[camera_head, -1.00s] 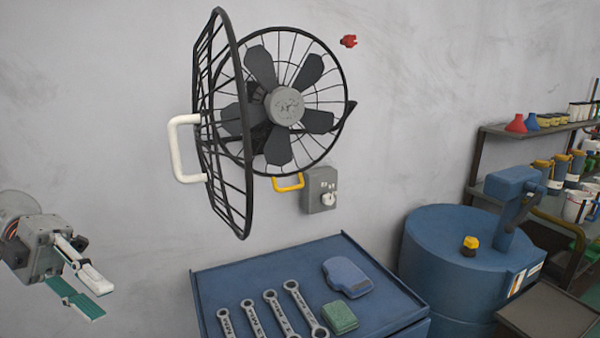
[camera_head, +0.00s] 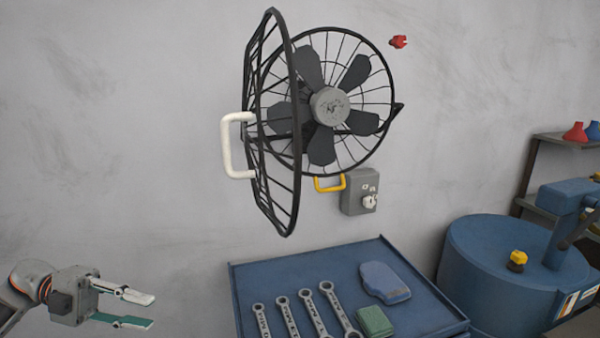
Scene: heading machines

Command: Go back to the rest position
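My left gripper (camera_head: 138,309) is at the lower left, in front of the bare wall. Its two fingers are apart with nothing between them. My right gripper is out of the picture. A wall fan (camera_head: 330,106) hangs at the upper middle with its black front guard (camera_head: 288,130) swung open to the left. A white handle (camera_head: 229,146) is on the guard, up and to the right of my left gripper and well apart from it.
A blue workbench (camera_head: 290,271) holds several wrenches (camera_head: 340,308), a blue flat item (camera_head: 384,283) and a green block (camera_head: 375,321). A blue drum (camera_head: 488,262) with a yellow knob (camera_head: 517,259) stands at right. A grey switch box (camera_head: 358,192) is under the fan.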

